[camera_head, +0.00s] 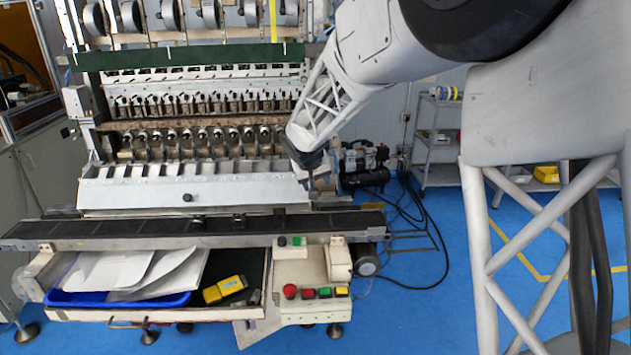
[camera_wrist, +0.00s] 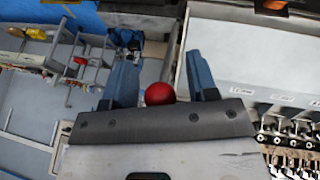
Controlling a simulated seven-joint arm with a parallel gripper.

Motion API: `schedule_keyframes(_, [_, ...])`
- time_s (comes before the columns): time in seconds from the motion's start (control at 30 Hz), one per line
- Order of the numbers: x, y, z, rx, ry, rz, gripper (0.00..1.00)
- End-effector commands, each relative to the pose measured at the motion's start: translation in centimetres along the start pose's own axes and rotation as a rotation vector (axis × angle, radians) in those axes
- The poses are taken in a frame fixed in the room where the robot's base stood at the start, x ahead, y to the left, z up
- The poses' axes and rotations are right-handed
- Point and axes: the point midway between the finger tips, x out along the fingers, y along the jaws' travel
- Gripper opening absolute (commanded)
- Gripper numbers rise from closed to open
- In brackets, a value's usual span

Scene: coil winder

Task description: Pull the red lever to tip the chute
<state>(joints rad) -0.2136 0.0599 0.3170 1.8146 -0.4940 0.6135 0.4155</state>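The red ball knob of the lever (camera_wrist: 159,93) shows in the wrist view between my gripper's two blue-grey fingers. My gripper (camera_wrist: 161,48) is open around it, with a gap on each side, wider on the right. The gripper's dark front edge covers the knob's lower part, and the lever's shaft cannot be made out. In the head view my gripper (camera_head: 305,178) is at the right end of the long pale metal chute (camera_head: 150,192), and the lever is hidden there. The chute also shows as a white panel at the right in the wrist view (camera_wrist: 250,58).
A dark conveyor belt (camera_head: 130,228) runs in front of the chute. Below are a blue tray with papers (camera_head: 70,298), yellow boxes (camera_head: 225,289) and a button panel with a red button (camera_head: 290,291). A shelf cart (camera_head: 437,145) and cables stand right, on blue floor.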

Motion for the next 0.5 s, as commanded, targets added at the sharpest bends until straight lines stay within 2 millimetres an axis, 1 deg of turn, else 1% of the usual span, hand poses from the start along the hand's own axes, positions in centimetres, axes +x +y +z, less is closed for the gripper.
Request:
schedule_keyframes(0.27, [-0.1, 0.0, 0.0, 0.0, 0.001, 0.0, 0.53])
schedule_keyframes(0.37, [-0.6, 0.0, -0.1, 0.0, 0.002, 0.0, 0.53])
schedule_keyframes(0.5, [-1.7, 0.0, -0.1, 0.0, 0.003, 0.0, 0.53])
